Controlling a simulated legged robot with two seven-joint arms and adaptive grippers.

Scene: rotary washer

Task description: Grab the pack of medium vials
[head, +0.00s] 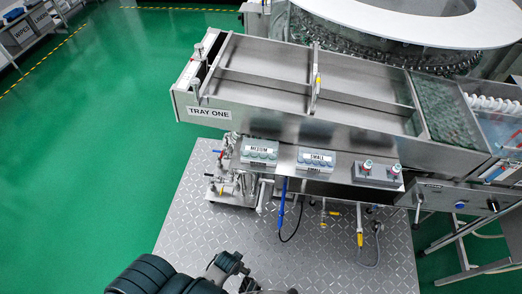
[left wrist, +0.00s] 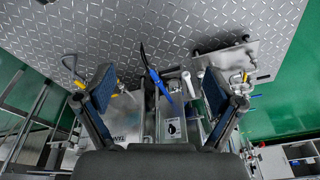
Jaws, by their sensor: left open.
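The pack of medium vials (head: 259,152), a small block with a white "MEDIUM" label and grey-blue vial tops, sits on the steel shelf below the tray's front wall in the head view. A similar pack labelled "SMALL" (head: 316,161) stands just to its right. My left gripper (head: 238,272) is at the bottom of the head view, well in front of the packs and apart from them. In the left wrist view its two padded fingers (left wrist: 158,88) are spread wide with nothing held between them. I cannot make out the medium pack clearly there. My right gripper is not in view.
The steel tray labelled "TRAY ONE" (head: 209,113) rises behind the shelf. A blue tool (head: 282,203) and yellow-marked hoses (head: 360,238) hang below the shelf. The diamond-plate platform (head: 200,232) has free room in front.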

